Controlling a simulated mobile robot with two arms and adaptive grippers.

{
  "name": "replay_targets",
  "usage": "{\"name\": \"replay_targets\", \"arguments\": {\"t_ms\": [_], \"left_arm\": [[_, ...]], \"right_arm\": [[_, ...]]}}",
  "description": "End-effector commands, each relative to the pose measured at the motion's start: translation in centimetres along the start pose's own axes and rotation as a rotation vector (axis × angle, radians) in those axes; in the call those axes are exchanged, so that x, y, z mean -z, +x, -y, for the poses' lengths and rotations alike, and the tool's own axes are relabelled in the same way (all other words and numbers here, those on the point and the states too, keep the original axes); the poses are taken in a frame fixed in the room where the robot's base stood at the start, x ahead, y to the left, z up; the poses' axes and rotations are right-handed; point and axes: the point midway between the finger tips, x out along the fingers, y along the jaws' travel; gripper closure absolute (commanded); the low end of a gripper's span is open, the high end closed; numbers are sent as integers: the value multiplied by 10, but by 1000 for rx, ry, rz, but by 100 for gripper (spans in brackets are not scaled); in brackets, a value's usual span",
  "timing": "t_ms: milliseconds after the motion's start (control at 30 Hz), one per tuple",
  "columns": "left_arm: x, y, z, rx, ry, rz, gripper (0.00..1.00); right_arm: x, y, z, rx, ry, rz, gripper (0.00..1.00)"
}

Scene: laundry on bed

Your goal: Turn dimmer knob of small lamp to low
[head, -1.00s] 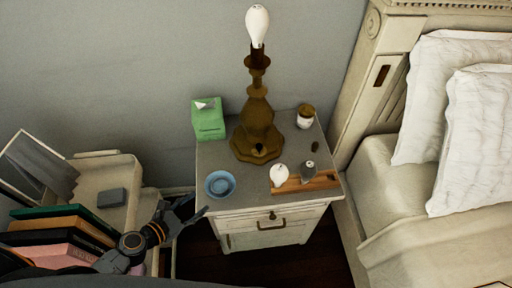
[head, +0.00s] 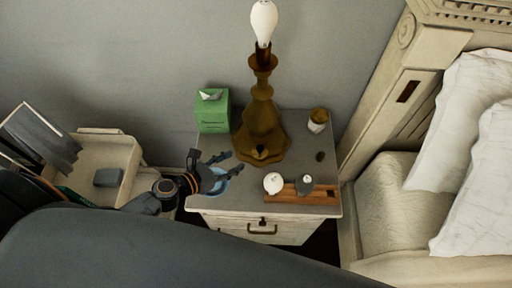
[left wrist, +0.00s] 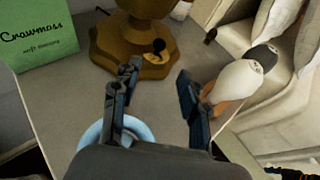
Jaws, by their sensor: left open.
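The brass lamp (head: 262,125) with a bare white bulb stands upright on the grey-topped nightstand (head: 292,150). Its small dark knob (head: 260,152) is on the front of the wide base; in the left wrist view the knob (left wrist: 158,46) shows just beyond the fingers. My left gripper (head: 234,166) is open and empty, over the blue dish at the nightstand's left edge, with its fingers pointing toward the lamp base. In the left wrist view the two fingers of the left gripper (left wrist: 160,72) are spread, apart from the knob. My right gripper is not in view.
A green tissue box (head: 212,112) stands left of the lamp, and a blue dish (head: 217,184) is under my left gripper. A wooden tray (head: 318,197) with a white rounded item (head: 273,183) and a grey item (head: 304,184) is at front right. A small jar (head: 318,120) stands behind.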

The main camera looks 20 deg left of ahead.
Motion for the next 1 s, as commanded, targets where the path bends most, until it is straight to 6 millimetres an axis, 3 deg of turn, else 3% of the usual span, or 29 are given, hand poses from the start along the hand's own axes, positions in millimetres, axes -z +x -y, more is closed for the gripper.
{"name": "replay_targets", "arguments": {"t_ms": [100, 200, 500, 933, 967, 1000], "left_arm": [[-4, 25, -1, -1, 1, 4, 56], [-3, 46, -1, -2, -1, 4, 56], [-1, 95, 0, -1, -1, 2, 56], [0, 106, 0, 0, 0, 0, 56], [0, 106, 0, 0, 0, 0, 58], [0, 106, 0, 0, 0, 1, 66]], "right_arm": [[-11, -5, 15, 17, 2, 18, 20], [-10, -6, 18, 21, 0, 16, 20], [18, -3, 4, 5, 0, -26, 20], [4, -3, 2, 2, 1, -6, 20], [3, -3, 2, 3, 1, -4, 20], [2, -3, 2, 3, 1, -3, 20]]}}
